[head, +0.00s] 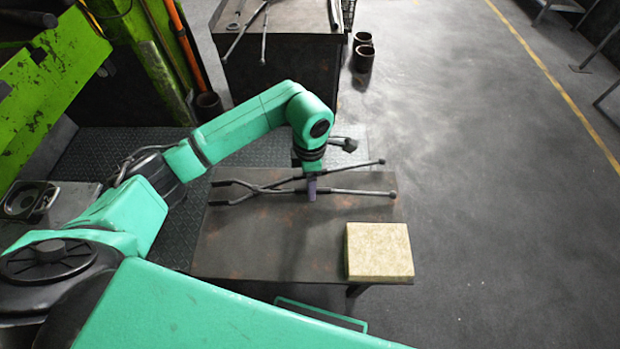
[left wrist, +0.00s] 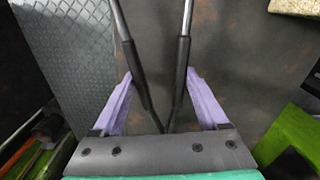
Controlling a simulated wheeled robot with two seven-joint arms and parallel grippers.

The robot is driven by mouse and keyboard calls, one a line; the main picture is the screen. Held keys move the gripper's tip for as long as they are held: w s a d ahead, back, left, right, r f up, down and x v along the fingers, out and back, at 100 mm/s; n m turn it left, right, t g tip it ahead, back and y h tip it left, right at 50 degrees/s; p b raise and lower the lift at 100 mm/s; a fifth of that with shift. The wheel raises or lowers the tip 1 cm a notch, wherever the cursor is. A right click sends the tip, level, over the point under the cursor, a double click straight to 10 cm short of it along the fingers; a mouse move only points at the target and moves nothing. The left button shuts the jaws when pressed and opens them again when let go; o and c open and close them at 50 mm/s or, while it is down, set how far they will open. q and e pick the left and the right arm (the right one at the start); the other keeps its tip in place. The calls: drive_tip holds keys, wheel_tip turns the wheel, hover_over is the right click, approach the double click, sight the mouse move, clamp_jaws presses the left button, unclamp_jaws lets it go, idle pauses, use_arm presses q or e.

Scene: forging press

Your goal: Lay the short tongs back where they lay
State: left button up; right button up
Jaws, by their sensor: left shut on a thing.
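A pair of dark metal tongs (head: 345,192) stretches over the low dark table (head: 235,250), with forked jaws to the left and two spread handles to the right. My left gripper (head: 311,190) points down at the tongs and is shut on them near the middle. In the left wrist view, the purple fingers of my left gripper (left wrist: 160,95) stand on either side of the two tongs arms (left wrist: 182,60). I cannot tell whether the tongs touch the table top or are slightly above it. My right gripper is not in view.
A pale yellow block (head: 380,250) sits at the table's front right corner. A darker bench (head: 285,70) with other long tools stands behind. Dark cylinders (head: 364,56) stand on the floor beside it. A green machine (head: 50,75) is at left.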

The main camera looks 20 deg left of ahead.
use_arm(q)
drive_tip(key=o, duration=0.7)
drive_tip(key=shift+c, duration=0.2)
drive_tip(key=shift+r, duration=0.1)
wheel_tip(320, 180, up, 14)
drive_tip(key=b, duration=0.2)
drive_tip(key=shift+r, duration=0.25)
drive_tip(key=shift+s+f, duration=0.1)
